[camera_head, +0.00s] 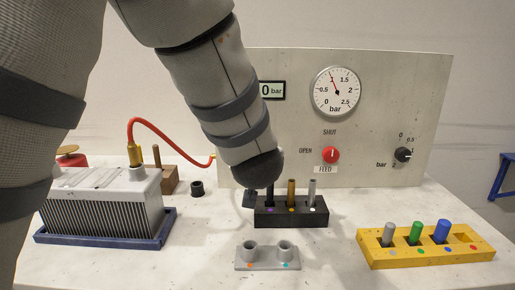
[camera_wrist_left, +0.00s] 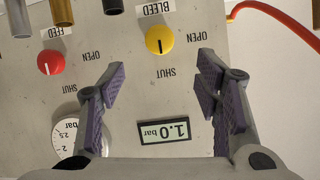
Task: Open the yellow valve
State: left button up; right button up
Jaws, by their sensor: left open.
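The yellow valve (camera_wrist_left: 160,40) is a round knob under a BLEED label in the upside-down left wrist view. Its black pointer line lies along the direction of the SHUT mark; OPEN is printed to its side. My left gripper (camera_wrist_left: 163,70) is open and empty, its purple-padded fingers spread on either side of the picture below the knob and apart from it. In the head view my left arm hides the yellow valve and most of the gripper.
The panel (camera_head: 400,90) bears a round gauge (camera_head: 335,92), a red FEED knob (camera_head: 331,155) and a display (camera_wrist_left: 165,130) reading 1.0 bar. A black peg rack (camera_head: 290,217), yellow tray (camera_head: 430,258), grey holder (camera_head: 267,264) and finned block (camera_head: 100,210) with red hose (camera_head: 170,142) stand before it.

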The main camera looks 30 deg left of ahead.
pick_arm(q)
jog(key=x, duration=1.1)
jog(key=shift+b, duration=0.45)
pick_arm(e)
jog(key=shift+s+d+f+g, duration=0.15)
jog(key=shift+s+f, duration=0.15)
jog(key=shift+s, duration=0.15)
jog(key=shift+s+d+f+g, duration=0.15)
jog(key=shift+s+f, duration=0.1)
jog(key=shift+s, duration=0.2)
pick_arm(q)
jog(key=shift+c, duration=0.6)
pick_arm(e)
jog(key=shift+a, duration=0.1)
pick_arm(q)
jog(key=c, duration=1)
